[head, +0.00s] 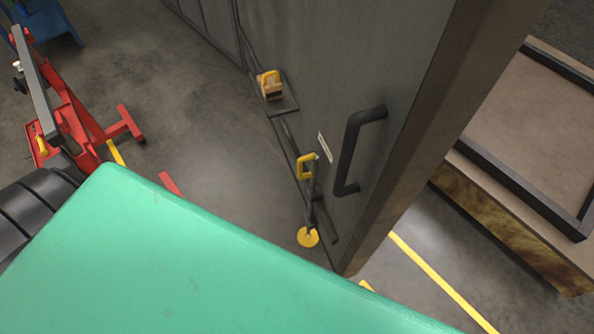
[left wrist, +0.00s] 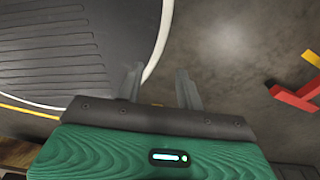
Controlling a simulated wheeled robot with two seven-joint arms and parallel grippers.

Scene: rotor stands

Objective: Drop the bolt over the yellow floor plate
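The bolt is a dark upright rod with a yellow loop handle (head: 304,168), mounted low on the grey door panel. The round yellow floor plate (head: 302,239) lies on the floor just below the rod. The rod's lower end overlaps the plate in the head view; I cannot tell whether it touches it. My left gripper (left wrist: 160,70) shows only in the left wrist view. Its two fingers are apart with nothing between them. Neither bolt nor plate shows in that view. My right gripper is not in view.
A dark pull handle (head: 351,152) sticks out from the grey door panel (head: 330,60). A yellow block (head: 270,85) sits farther along it. A red frame (head: 82,115) stands at left. A large low crate (head: 530,150) stands at right. Bare floor lies left of the door.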

